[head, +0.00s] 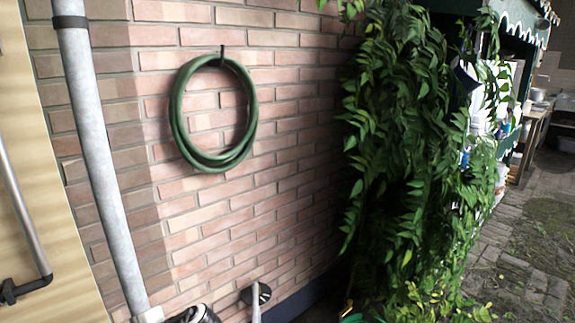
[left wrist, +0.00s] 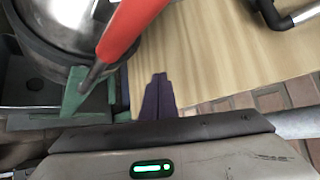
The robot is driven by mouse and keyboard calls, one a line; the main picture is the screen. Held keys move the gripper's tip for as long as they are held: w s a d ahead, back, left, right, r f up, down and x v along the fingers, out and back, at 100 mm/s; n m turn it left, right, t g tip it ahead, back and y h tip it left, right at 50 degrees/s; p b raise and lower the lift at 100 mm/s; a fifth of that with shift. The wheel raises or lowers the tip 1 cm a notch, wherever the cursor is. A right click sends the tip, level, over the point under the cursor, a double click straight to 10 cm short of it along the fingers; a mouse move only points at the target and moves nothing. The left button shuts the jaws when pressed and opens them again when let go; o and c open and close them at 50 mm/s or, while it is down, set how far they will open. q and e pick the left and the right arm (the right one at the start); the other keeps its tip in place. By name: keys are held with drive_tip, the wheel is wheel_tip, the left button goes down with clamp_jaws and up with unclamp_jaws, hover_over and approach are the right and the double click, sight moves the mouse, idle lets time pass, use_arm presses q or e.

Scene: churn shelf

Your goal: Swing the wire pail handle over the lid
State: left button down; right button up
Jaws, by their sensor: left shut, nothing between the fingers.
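In the left wrist view, a round grey metal vessel (left wrist: 40,50), apparently the pail, is at the upper left, cut off by the frame. A red grip (left wrist: 131,28) on a metal rod, apparently the handle, slants across its right side, its lower end by a green bracket (left wrist: 75,95). My left gripper (left wrist: 158,78) is shut and empty, its dark fingertips just below and right of the red grip, seemingly apart from it. The lid cannot be told apart clearly. My right gripper is in neither view.
A pale wooden surface (left wrist: 215,60) lies behind the fingers, with brick (left wrist: 270,100) beyond its edge. In the head view, a brick wall (head: 290,150) carries a green hose (head: 178,125). A grey pipe (head: 95,130) stands left, leafy climbers (head: 400,150) right, paving (head: 520,250) beyond.

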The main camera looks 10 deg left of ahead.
use_arm(q)
wheel_tip(320, 180, down, 8)
drive_tip(key=d+m+t+h, duration=0.1)
drive_tip(key=d+t, duration=0.1)
drive_tip(key=t, duration=0.2)
drive_tip(key=s+d+f+t+h, duration=0.3)
drive_tip(key=d+f+h, duration=0.1)
drive_tip(key=d, duration=0.5)
drive_tip(key=s+d+f+t+h, duration=0.3)
drive_tip(key=d+f+h, duration=0.1)
drive_tip(key=d, duration=0.5)
drive_tip(key=shift+s+d+f+h, duration=0.2)
drive_tip(key=shift+s+d+h, duration=0.2)
drive_tip(key=shift+h, duration=0.2)
drive_tip(key=c, duration=2.4)
unclamp_jaws()
drive_tip(key=s+d+r+h, duration=0.1)
drive_tip(key=s+d, duration=0.1)
drive_tip(key=d, duration=0.1)
drive_tip(key=s+d+r+n+t+h, duration=0.1)
drive_tip(key=d, duration=0.2)
drive_tip(key=s+d+r+n+h, duration=0.1)
drive_tip(key=s+d, duration=0.1)
drive_tip(key=d, duration=0.1)
drive_tip(key=shift+s+d+r+t+h, duration=0.1)
drive_tip(key=shift+s+r+t+h, duration=0.05)
drive_tip(key=shift+s+t+h, duration=0.2)
drive_tip(key=o, duration=0.6)
drive_tip(key=shift+d+r+n, duration=0.2)
drive_tip(key=shift+d+n, duration=0.1)
